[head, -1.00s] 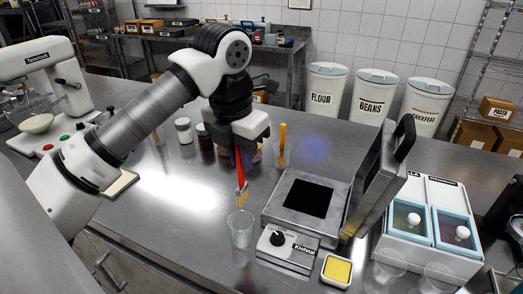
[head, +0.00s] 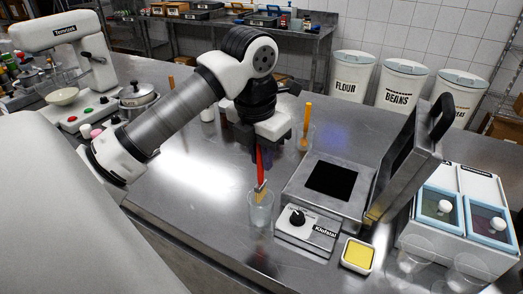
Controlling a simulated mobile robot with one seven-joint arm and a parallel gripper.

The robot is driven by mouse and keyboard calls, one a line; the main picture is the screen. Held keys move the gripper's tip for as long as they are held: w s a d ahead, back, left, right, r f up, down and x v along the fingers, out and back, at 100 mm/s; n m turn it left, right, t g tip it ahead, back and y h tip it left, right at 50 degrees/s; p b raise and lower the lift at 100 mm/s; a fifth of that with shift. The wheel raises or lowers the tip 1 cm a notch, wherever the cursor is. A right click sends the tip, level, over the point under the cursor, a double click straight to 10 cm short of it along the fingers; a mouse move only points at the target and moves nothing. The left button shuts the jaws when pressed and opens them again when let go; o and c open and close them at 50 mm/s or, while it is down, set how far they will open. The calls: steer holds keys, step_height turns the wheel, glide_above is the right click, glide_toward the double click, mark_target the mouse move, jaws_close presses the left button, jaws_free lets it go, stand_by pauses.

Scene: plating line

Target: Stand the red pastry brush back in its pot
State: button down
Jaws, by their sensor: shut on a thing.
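The red pastry brush (head: 259,170) hangs upright, bristles down, from my gripper (head: 262,147), which is shut on its handle. The clear pot (head: 261,213) stands on the steel counter directly below. The tan bristles (head: 261,195) overlap the pot's mouth in the picture; whether they are inside the rim or just in front of or above it, I cannot tell. The fingertips are partly hidden by the gripper body. A second clear pot (head: 304,141) behind to the right holds an orange-handled brush (head: 307,115).
A press with raised lid (head: 410,155) and its control box (head: 306,232) stand close right of the pot. A yellow-filled dish (head: 357,254) is at the front edge, with a blue-framed two-bin unit (head: 455,215) further right. The counter left of the pot is clear.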

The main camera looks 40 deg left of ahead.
mark_target(261, 176)
steer(key=shift+f+b, duration=2.35)
steer(key=shift+f, duration=0.5)
steer(key=c, duration=1.3)
jaws_free()
steer(key=shift+r, duration=0.1)
steer(key=r, duration=0.4)
steer(key=s+r, duration=0.1)
steer(key=r, duration=0.4)
steer(key=r+b, duration=0.1)
steer(key=r, duration=0.3)
steer(key=shift+s+r, duration=0.3)
steer(key=shift+s, duration=0.05)
